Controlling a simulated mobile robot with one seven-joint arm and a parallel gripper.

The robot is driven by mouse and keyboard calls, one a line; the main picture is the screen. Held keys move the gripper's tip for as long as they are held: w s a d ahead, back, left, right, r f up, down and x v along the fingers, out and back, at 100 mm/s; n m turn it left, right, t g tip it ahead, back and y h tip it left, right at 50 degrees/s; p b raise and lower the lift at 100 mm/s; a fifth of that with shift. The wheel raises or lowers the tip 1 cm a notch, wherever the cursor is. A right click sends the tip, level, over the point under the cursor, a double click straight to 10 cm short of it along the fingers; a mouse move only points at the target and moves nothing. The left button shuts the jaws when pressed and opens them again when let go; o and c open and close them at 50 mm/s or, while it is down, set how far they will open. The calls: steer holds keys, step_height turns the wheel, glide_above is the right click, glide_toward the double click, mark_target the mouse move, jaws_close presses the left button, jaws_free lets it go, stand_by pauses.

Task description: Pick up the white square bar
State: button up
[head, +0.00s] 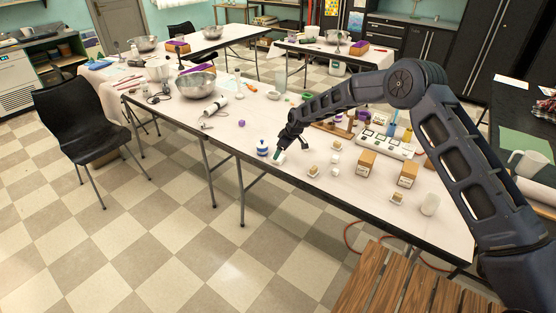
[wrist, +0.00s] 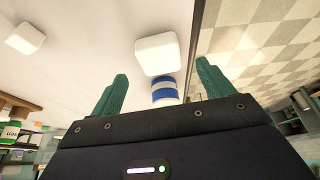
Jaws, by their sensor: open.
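A white square bar (wrist: 158,54) with rounded corners lies on the white table, ahead of and between my fingertips in the wrist view. My gripper (wrist: 161,75) is open, with its two green fingers spread and nothing between them that I can see held. In the head view my gripper (head: 290,151) is low over the table near its front edge. A small white piece (head: 281,160) shows by its left fingertip, partly hidden. A blue and white striped jar (wrist: 164,91) stands close beside the bar; it also shows in the head view (head: 262,148), left of the gripper.
Another white piece (wrist: 25,38) lies apart at the wrist view's left. Small bars (head: 313,171) and brown boxes (head: 367,163) stand right of the gripper. The table edge (wrist: 190,45) runs close past the bar. A metal bowl (head: 196,86) is farther left.

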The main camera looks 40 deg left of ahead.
steer(key=x, duration=0.4)
steer(key=c, duration=1.1)
steer(key=shift+r, duration=0.15)
